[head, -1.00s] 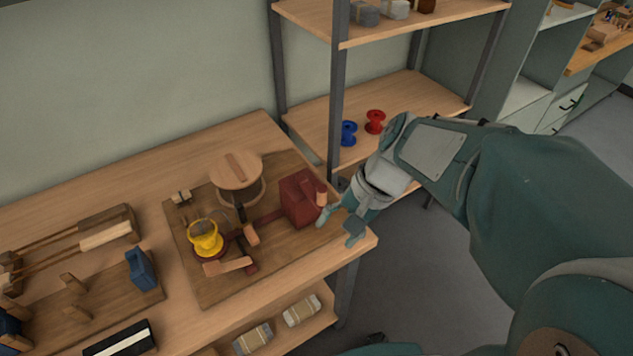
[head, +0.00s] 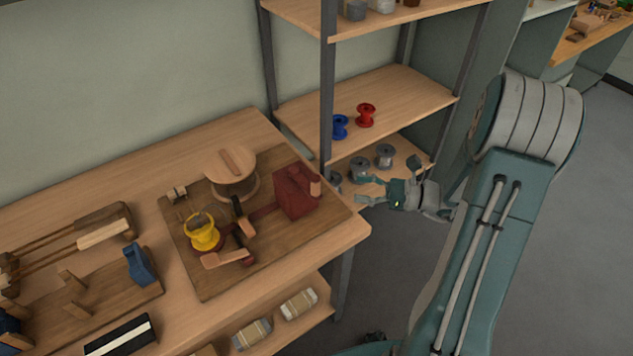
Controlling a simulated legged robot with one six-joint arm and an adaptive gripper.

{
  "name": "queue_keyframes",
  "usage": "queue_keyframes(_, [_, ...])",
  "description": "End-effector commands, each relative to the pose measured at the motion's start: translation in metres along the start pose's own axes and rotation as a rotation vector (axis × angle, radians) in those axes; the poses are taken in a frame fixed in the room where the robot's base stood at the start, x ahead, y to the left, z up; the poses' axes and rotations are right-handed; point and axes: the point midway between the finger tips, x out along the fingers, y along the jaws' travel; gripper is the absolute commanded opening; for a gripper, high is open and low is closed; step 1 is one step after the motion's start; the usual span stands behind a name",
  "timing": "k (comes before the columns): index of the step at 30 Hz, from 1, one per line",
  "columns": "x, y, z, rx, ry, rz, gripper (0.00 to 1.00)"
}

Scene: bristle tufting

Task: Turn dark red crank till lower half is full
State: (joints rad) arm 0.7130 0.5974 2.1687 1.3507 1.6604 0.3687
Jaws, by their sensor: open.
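The dark red block with a crank arm and a wooden knob (head: 296,190) stands at the right of a dark wooden board (head: 215,285) on the bench. A dark red bar runs left from it towards a yellow spool (head: 204,232). Dark red parts with wooden grips lie beside the spool; I cannot tell which piece turns. A round wooden-topped drum (head: 231,170) stands behind. The fill of the lower half is too small to read. My gripper (head: 364,190) is open and empty, off the bench's right edge, apart from the crank and near the lower shelf.
A rack to the right holds a blue spool (head: 340,127) and a red spool (head: 366,115), with grey spools (head: 385,155) lower down by my gripper. Its grey post (head: 327,90) stands beside the bench corner. A blue clamp-like block (head: 139,265) sits left. Floor at right is clear.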

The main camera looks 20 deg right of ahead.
Motion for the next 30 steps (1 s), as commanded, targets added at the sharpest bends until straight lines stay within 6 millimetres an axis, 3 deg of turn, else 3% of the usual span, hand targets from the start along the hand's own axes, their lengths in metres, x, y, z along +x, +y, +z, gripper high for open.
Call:
queue_keyframes(16, [0.092,0.002,0.000,-0.003,0.003,0.007,0.69])
queue_keyframes(21, [0.103,0.002,0.000,-0.003,0.004,0.005,0.69])
queue_keyframes(29, [0.104,0.001,0.000,-0.003,0.004,0.004,0.69])
queue_keyframes(30, [0.104,0.001,0.000,-0.003,0.004,0.004,0.51])
